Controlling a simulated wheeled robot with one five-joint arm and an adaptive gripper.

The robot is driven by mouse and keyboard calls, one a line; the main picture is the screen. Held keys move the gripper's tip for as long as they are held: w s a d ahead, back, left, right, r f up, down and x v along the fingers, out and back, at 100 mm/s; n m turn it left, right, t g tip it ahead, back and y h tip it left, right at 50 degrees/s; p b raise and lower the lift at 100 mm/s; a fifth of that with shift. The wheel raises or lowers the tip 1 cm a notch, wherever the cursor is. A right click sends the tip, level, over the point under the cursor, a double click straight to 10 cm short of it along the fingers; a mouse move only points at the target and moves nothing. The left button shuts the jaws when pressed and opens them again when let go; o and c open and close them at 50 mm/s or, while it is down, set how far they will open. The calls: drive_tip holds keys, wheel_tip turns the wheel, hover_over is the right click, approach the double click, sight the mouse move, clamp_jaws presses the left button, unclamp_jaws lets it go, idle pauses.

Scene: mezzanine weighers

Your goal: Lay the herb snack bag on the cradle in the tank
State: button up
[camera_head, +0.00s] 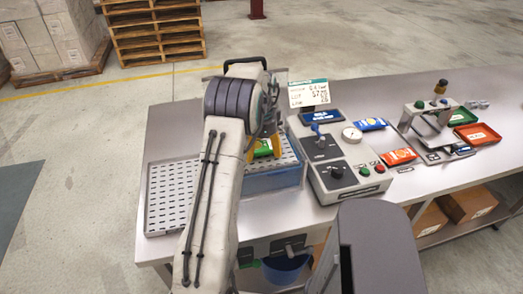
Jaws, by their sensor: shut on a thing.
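My gripper (270,136) is mostly hidden behind my own arm; its yellow-orange fingers show at the arm's right edge. It is shut on the green herb snack bag (263,149), which shows only in part. The bag is over the blue tank (272,183) at the table's left half. The arm hides much of the tank. A pale perforated surface (290,152) shows inside it, and I cannot tell whether this is the cradle. Whether the bag touches anything below is hidden.
A grey control box (345,178) with knobs, a gauge and a sign stands right of the tank. A blue bag (369,124) and an orange bag (399,157) lie beyond it. A perforated tray (160,212) is at the left.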

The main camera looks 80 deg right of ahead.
drive_tip(key=o, duration=0.9)
drive_tip(key=shift+r, duration=0.1)
